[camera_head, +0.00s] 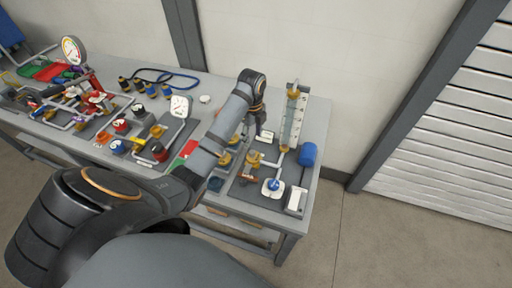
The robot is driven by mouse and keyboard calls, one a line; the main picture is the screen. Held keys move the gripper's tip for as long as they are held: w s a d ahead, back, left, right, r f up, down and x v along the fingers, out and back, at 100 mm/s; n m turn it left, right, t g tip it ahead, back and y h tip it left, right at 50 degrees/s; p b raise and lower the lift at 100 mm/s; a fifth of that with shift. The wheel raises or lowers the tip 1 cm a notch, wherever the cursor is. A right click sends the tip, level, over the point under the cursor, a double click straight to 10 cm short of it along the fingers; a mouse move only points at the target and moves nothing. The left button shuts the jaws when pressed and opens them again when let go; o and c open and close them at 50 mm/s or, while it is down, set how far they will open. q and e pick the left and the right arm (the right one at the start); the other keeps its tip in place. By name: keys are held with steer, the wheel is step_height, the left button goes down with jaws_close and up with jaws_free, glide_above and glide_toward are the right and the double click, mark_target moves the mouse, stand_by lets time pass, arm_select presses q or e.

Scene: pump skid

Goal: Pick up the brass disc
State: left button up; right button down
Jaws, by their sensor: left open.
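My left arm reaches in from the lower left across the bench. Its left gripper (258,112) points down over the right part of the bench and looks empty. Several brass-coloured parts sit close to it: a brass fitting (252,158) below it on the pipework, and another brass part (225,158) beside my forearm. I cannot tell which of these, if any, is the brass disc; they are small and my arm hides part of the bench. My right gripper is not in view.
The grey bench (318,112) carries crowded pipework. A clear upright flow tube (293,120) and a blue cylinder (308,153) stand right of the gripper. A white-faced gauge (180,106) stands left of my forearm. A blue hose (172,77) lies at the back.

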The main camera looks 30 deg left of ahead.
mark_target(252, 152)
arm_select(q)
steer(key=f+b, duration=0.1)
steer(key=f, duration=0.1)
steer(key=f+b, duration=0.1)
steer(key=shift+s+b, duration=0.25)
steer(key=shift+b, duration=0.1)
steer(key=f+b, duration=0.1)
steer(key=w+f+b, duration=0.1)
steer(key=shift+f, duration=0.3)
steer(key=f+b, duration=0.3)
steer(key=shift+s+a+f+b, duration=0.15)
steer(key=shift+a+b, duration=0.1)
steer(key=shift+b, duration=0.15)
steer(key=shift+f+p, duration=0.35)
steer(key=shift+f, duration=0.4)
steer(key=shift+c, duration=0.9)
jaws_close()
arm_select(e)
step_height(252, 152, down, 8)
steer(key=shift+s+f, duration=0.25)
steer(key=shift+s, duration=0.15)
